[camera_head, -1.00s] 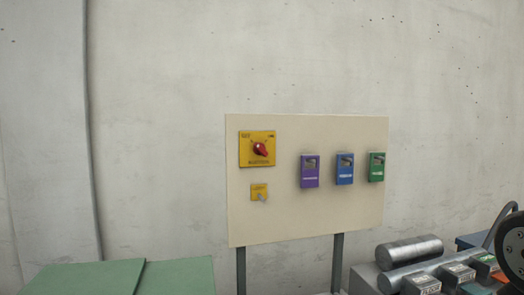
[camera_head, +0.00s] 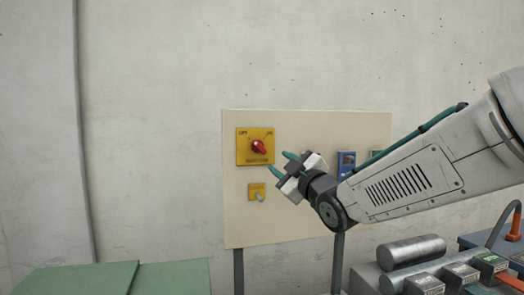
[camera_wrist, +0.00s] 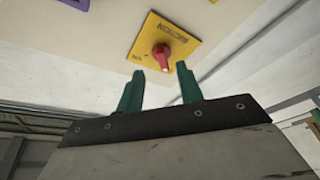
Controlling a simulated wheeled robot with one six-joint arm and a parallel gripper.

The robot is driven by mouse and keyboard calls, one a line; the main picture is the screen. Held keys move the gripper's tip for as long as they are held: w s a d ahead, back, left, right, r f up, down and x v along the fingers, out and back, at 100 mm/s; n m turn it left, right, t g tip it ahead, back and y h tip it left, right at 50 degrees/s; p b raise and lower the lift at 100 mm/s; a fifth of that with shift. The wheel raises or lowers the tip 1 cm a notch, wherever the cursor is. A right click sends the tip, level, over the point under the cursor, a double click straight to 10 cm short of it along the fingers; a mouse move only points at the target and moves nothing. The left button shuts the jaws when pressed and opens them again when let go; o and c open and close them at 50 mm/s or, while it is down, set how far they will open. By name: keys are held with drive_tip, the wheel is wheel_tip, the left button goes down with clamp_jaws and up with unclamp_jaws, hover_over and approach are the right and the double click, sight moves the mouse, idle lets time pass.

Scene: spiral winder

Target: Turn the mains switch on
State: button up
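A yellow plate (camera_head: 243,153) with a red rotary knob (camera_head: 258,147) sits at the upper left of the cream panel (camera_head: 300,220). OFF shows at its top left and ON at its top right; the handle's setting is hard to tell. My gripper (camera_head: 281,163) is just right of and below the plate in the head view, with its green fingers spread and nothing between them. In the wrist view the red knob (camera_wrist: 162,58) on its yellow plate (camera_wrist: 180,43) appears just beyond the open fingertips (camera_wrist: 160,69), apart from them.
A smaller yellow plate (camera_head: 252,194) with a grey part sits below the knob. Green surfaces (camera_head: 90,280) lie lower left; grey machinery (camera_head: 410,252) stands lower right.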

sight(261, 149)
drive_tip(key=shift+n+y, duration=0.5)
drive_tip(key=x, duration=0.8)
drive_tip(key=shift+a+r, duration=0.5)
drive_tip(key=shift+a, duration=0.1)
clamp_jaws()
